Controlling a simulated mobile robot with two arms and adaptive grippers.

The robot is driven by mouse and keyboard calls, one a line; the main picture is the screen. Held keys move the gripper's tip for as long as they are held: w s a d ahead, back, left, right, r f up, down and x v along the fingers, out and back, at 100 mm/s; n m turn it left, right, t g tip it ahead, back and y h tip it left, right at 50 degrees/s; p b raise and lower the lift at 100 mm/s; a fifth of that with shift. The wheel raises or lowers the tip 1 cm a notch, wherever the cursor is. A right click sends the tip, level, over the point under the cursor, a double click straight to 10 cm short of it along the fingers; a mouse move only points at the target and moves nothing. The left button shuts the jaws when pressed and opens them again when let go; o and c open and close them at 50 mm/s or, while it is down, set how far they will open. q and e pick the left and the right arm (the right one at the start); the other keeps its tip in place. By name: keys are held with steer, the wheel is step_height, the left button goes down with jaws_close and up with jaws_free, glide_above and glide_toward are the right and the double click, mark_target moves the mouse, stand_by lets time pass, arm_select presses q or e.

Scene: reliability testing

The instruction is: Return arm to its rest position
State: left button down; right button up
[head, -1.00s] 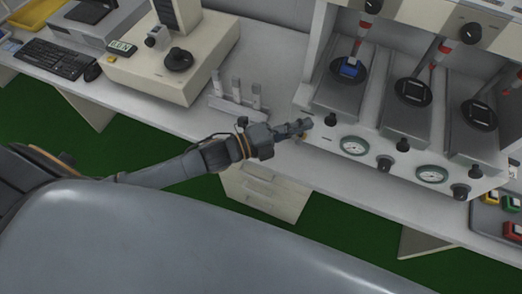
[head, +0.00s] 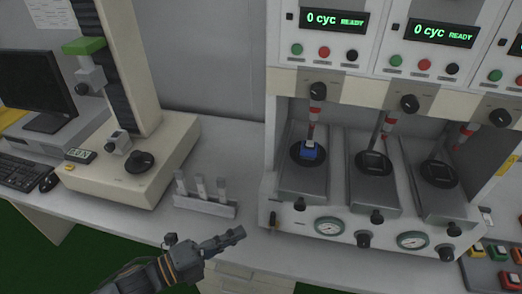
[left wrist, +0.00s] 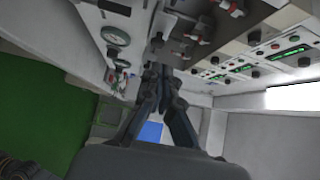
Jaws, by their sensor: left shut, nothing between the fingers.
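My left gripper (head: 238,235) shows at the bottom middle of the head view, shut and empty. It is near the bench's front edge, just left of the test machine's front corner. In the left wrist view its two dark fingers (left wrist: 157,72) come together at their tips, with nothing seen between them. A blue block (head: 309,150) sits on the round plate of the machine's left station, apart from the gripper. My right gripper is in neither view.
The test machine (head: 289,222) with knobs and gauges stands right of the gripper. A rack with upright grey pieces (head: 205,207) stands on the bench behind it. A beige column instrument (head: 110,185) is at left. Coloured buttons (head: 495,252) are at lower right.

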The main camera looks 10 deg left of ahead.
arm_select(q)
steer(key=a+f+n+g+y, duration=0.1)
steer(key=a+f+n+y, duration=0.5)
steer(key=n+y, duration=0.65)
steer(key=s+f+n+g, duration=0.5)
steer(key=s+n+g, duration=0.3)
steer(key=s+n, duration=0.5)
step_height(320, 180, down, 25)
steer(key=g, duration=0.1)
steer(key=s+a+f+g, duration=0.1)
steer(key=s+a+f, duration=0.2)
steer(key=s+f, duration=1.4)
steer(key=shift+s+f+m+g, duration=0.4)
steer(key=shift+s+m, duration=0.05)
steer(key=shift+s, duration=0.05)
